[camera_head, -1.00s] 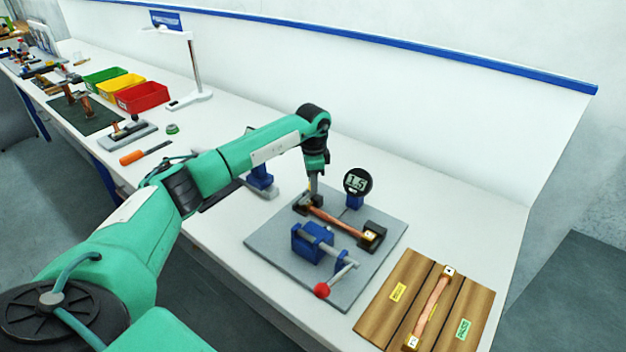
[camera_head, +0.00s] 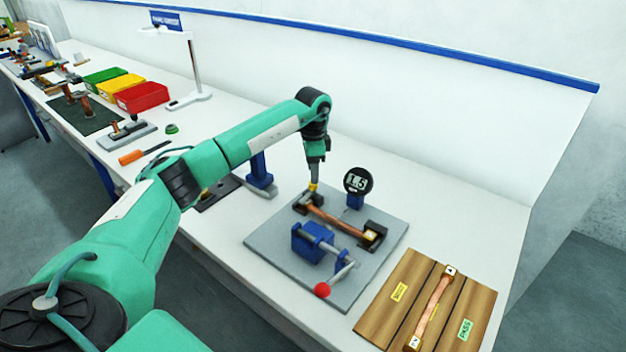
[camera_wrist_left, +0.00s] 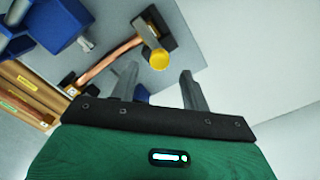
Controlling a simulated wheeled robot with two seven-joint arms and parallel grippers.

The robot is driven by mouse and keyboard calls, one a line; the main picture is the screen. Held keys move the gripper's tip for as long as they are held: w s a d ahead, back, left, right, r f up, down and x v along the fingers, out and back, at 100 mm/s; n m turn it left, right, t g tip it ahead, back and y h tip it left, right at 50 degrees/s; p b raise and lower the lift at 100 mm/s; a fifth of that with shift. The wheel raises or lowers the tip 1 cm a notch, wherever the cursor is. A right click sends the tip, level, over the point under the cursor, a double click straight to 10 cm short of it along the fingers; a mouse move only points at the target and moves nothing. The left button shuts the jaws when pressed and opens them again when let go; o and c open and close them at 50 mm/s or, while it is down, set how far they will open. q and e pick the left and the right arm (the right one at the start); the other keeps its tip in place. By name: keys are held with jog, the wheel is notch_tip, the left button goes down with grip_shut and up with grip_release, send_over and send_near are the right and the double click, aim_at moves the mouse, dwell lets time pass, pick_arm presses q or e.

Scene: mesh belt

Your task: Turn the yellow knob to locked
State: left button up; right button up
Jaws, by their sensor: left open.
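The yellow knob (camera_head: 313,188) sits on the black block (camera_head: 306,203) at the back left of the grey fixture plate (camera_head: 268,242). It also shows in the left wrist view (camera_wrist_left: 159,59), just beyond my fingertips. My left gripper (camera_head: 316,178) points down right above the knob. In the left wrist view my left gripper (camera_wrist_left: 158,76) has its two fingers apart with nothing between them. A copper pipe (camera_head: 335,221) lies from this block to a second black block (camera_head: 373,236). Any marking for locked is too small to read. My right gripper is out of view.
A blue clamp (camera_head: 312,242) with a red-ball lever (camera_head: 322,290) stands at the plate's front. A round gauge (camera_head: 358,181) reading about 1.5 stands behind the pipe. A wooden board (camera_head: 380,307) with another copper pipe lies at right. Coloured bins (camera_head: 143,97) stand far left.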

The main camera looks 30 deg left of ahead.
pick_arm(q)
notch_tip(320, 180, up, 10)
jog(key=b, duration=0.2)
jog(key=shift+r, duration=0.1)
dwell(0.4)
